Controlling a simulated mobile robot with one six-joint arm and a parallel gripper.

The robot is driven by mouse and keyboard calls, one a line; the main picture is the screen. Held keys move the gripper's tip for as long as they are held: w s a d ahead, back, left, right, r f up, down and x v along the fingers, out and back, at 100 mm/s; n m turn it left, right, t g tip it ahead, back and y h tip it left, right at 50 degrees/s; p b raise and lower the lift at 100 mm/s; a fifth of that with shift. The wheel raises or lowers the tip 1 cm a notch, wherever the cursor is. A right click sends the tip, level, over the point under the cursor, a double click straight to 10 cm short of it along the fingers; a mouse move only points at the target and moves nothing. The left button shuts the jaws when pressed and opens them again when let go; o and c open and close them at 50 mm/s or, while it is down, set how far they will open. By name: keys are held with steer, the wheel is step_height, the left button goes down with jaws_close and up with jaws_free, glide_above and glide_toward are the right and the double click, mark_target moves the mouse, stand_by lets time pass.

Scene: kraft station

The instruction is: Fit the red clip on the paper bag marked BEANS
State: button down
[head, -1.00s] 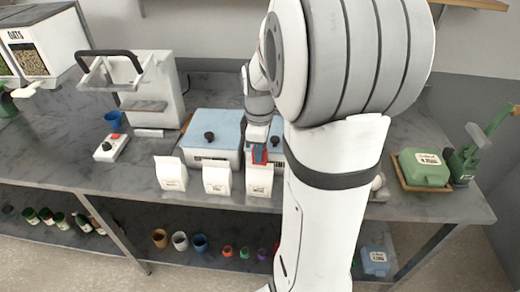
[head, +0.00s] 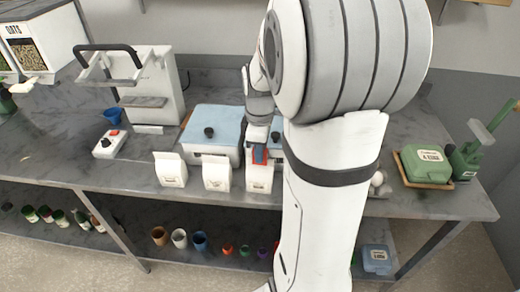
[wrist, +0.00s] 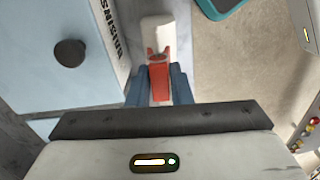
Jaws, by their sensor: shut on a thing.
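My gripper (wrist: 160,88) is shut on the red clip (wrist: 159,76), held between its blue fingers in the wrist view. The clip's forked end meets the top of a white paper bag (wrist: 157,35); I cannot tell whether it grips the bag's fold. In the head view the red clip (head: 260,154) is at the top of the rightmost of three white bags (head: 259,180) at the counter's front. The other two are the left bag (head: 170,170) and the middle bag (head: 217,174). The print on the bags is too small to read, so I cannot tell which says BEANS.
A blue-topped box with a black knob (head: 210,126) stands close behind the bags and also fills the left of the wrist view (wrist: 50,70). A red-button switch box (head: 109,146) and a white machine (head: 150,90) stand left. A green tin (head: 425,164) is right.

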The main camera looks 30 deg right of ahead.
steer(key=shift+f, duration=0.25)
steer(key=shift+f+b, duration=0.55)
steer(key=shift+b, duration=0.05)
steer(key=shift+r, duration=0.1)
steer(key=shift+c, duration=1)
jaws_free()
steer(key=shift+r, duration=0.15)
steer(key=shift+r+p, duration=3.45)
steer(key=shift+r, duration=0.95)
